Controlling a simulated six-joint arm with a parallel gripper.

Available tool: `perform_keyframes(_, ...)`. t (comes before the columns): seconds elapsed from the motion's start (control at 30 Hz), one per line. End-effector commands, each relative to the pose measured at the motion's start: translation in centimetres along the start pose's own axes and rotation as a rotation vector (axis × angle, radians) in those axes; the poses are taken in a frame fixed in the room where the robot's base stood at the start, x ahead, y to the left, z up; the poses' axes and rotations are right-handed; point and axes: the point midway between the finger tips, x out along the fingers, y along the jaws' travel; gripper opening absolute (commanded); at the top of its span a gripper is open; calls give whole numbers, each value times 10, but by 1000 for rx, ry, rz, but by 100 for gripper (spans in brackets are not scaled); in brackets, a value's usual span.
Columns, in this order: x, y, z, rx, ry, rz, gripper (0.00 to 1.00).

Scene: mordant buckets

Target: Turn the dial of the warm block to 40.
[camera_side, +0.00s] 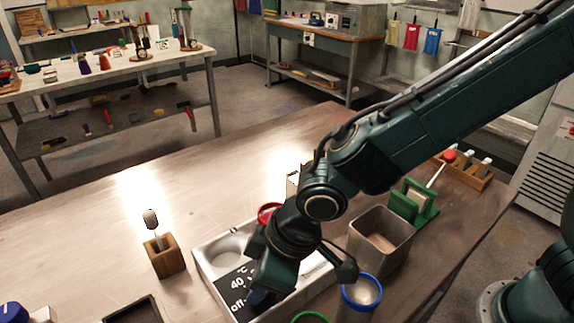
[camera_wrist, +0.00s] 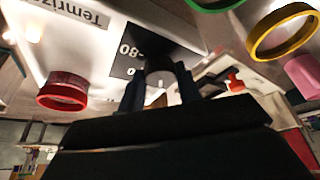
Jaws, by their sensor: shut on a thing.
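The warm block (camera_side: 218,284) is a pale box on the table in the side view, with a round well on top. Its black panel reads "°C", "40" and "off"; part is hidden by my gripper. In the wrist view the panel (camera_wrist: 130,58) shows "80" and another partly covered mark. The dial (camera_wrist: 160,80) is a light round knob with a pale pointer line. My gripper (camera_wrist: 161,88) is shut on the dial, a dark finger on each side. In the side view my gripper (camera_side: 262,296) reaches down at the panel and hides the dial. I cannot read the setting.
A red-rimmed bucket (camera_side: 268,212) stands behind the block, a blue-rimmed one (camera_side: 361,292) and a green-rimmed one (camera_side: 310,317) in front. A grey bin (camera_side: 381,245) and green rack (camera_side: 413,204) are right. A wooden holder (camera_side: 165,258) stands left. The table's far left is clear.

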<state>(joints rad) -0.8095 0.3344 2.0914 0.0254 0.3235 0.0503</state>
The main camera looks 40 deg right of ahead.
Motion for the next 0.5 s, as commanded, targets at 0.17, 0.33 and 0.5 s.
perform_keyframes(0.17,0,0,0,0,0,0,11)
perform_keyframes(0.33,0,0,0,-1,0,0,55)
perform_keyframes(0.5,0,0,0,-1,0,0,55)
